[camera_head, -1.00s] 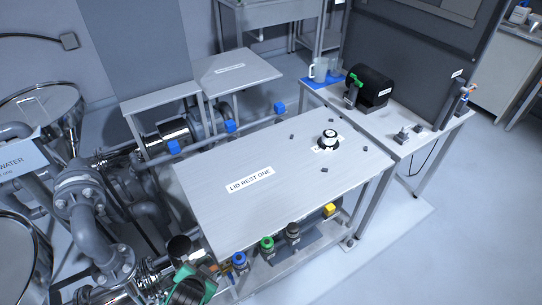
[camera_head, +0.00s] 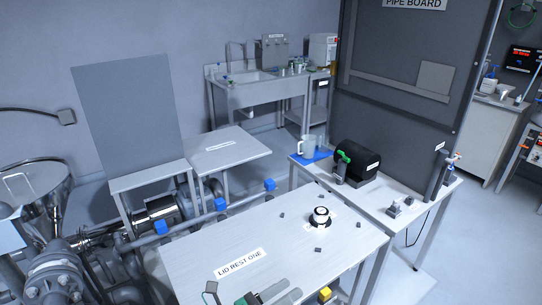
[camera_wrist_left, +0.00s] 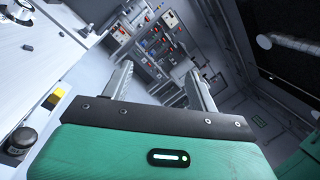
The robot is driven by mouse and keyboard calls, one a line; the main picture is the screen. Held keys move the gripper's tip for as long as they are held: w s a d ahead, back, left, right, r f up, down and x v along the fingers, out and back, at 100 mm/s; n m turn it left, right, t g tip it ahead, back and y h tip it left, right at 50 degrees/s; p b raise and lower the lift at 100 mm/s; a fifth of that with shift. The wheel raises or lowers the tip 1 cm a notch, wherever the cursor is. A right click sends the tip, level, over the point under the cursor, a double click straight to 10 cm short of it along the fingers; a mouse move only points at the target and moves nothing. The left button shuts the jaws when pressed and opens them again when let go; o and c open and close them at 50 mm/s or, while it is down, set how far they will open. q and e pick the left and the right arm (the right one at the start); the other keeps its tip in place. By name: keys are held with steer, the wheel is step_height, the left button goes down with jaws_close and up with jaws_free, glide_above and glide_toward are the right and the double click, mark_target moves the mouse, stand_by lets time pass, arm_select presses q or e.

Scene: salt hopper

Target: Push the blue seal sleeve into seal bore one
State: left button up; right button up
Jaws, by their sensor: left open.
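My left gripper (camera_head: 292,289) shows at the bottom edge of the head view, over or beside the front edge of the table marked LID REST ONE. Its green body is mostly cut off. In the left wrist view its two grey fingers (camera_wrist_left: 162,80) stand apart with nothing between them. I cannot make out the blue seal sleeve or seal bore one in either current view. A dark-topped round fitting (camera_wrist_left: 21,141) shows at lower left of the left wrist view, near a yellow block (camera_wrist_left: 53,98). My right gripper is not in view.
The lid rest table (camera_head: 200,255) carries a black-and-white round part (camera_head: 320,216) and several small dark pieces. A side bench (camera_head: 405,222) holds a black cylinder (camera_head: 358,162) and a mug (camera_head: 307,146). Steel pipework (camera_head: 50,275) crowds the left. Floor at right is clear.

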arm_select(q)
steer(key=s+d+f+m+g+y, duration=0.1)
steer(key=s+f+m+g+y, duration=0.25)
steer(key=f+m+g, duration=0.45)
steer(key=s+d+f+m+g+y, duration=0.1)
steer(key=s+f+m+g+y, duration=0.25)
steer(key=m, duration=0.75)
steer(key=w+a+f+m+y, duration=0.1)
steer(key=a+f+m+y, duration=0.1)
steer(key=a, duration=0.3)
steer(key=w+a+f+m+y, duration=0.2)
steer(key=a+f+y, duration=0.1)
steer(key=a+y, duration=0.2)
steer(key=w+a+f+m+t+y, duration=0.1)
steer(key=a+f+m+y, duration=0.1)
steer(key=a, duration=0.4)
steer(key=shift+w+a+f+m+y, duration=0.3)
steer(key=shift+w+f+y, duration=0.1)
steer(key=shift+y, duration=0.3)
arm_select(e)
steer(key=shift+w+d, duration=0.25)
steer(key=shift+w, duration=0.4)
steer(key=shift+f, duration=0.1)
